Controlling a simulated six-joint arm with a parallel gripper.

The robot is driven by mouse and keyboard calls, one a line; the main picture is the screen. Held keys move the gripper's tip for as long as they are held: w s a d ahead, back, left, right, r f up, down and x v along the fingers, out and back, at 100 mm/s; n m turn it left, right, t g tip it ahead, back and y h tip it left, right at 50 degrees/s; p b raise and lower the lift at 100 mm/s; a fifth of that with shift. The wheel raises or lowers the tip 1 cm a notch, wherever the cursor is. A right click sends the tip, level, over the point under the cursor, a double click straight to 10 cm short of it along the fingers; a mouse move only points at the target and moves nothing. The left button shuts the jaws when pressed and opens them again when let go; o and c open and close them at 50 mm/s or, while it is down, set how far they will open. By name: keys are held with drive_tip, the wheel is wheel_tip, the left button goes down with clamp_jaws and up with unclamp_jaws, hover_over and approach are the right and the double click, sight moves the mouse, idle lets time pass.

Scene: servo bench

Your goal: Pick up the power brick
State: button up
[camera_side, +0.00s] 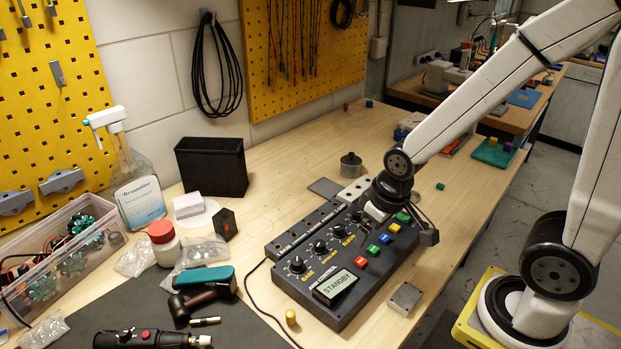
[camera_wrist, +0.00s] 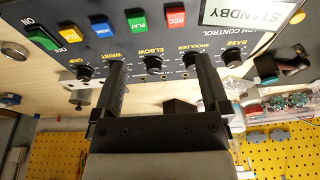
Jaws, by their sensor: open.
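No object is plainly labelled as a power brick. The closest match is a small black block with a red mark (camera_side: 225,223), upright on the bench left of the control box in the side view. My gripper (camera_side: 403,222) is over the far right part of the control box, well to the right of the block. In the wrist view my gripper (camera_wrist: 155,66) has two black fingers set apart, with nothing held between them.
The control box (camera_side: 345,310) with knobs and coloured buttons lies under my gripper; its panel also fills the top of the wrist view (camera_wrist: 120,50). A black bin (camera_side: 212,167), spray bottle (camera_side: 138,195), red-capped jar (camera_side: 165,246) and clear parts tray (camera_side: 60,255) stand left. Bench at right is fairly clear.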

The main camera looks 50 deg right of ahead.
drive_tip(key=shift+c, duration=0.3)
drive_tip(key=shift+w+a+r+n, duration=0.15)
drive_tip(key=shift+w+n, duration=0.25)
drive_tip(key=shift+w, duration=0.25)
drive_tip(key=w+n, duration=0.2)
drive_tip(key=w, duration=0.1)
drive_tip(key=w+a+n+g+h, duration=0.1)
drive_tip(key=w+n, duration=0.2)
drive_tip(key=w, duration=0.1)
drive_tip(key=w+a+n+h, duration=0.1)
drive_tip(key=w+n, duration=0.1)
drive_tip(key=w, duration=0.2)
drive_tip(key=shift+w+a+r+g, duration=0.15)
drive_tip(key=shift+w+g, duration=0.1)
drive_tip(key=shift+g, duration=0.15)
drive_tip(key=w+a+n+h, duration=0.3)
drive_tip(key=w+n+h, duration=0.15)
drive_tip(key=w, duration=0.35)
drive_tip(key=n+t+h, duration=0.2)
drive_tip(key=n+h, duration=0.4)
drive_tip(key=n, duration=0.2)
hover_over(221, 217)
drive_tip(key=shift+s, duration=0.1)
drive_tip(key=shift+a+r+h, duration=0.2)
drive_tip(key=shift+a+h, duration=0.25)
drive_tip(key=shift+a, duration=0.3)
drive_tip(key=shift+f, duration=0.1)
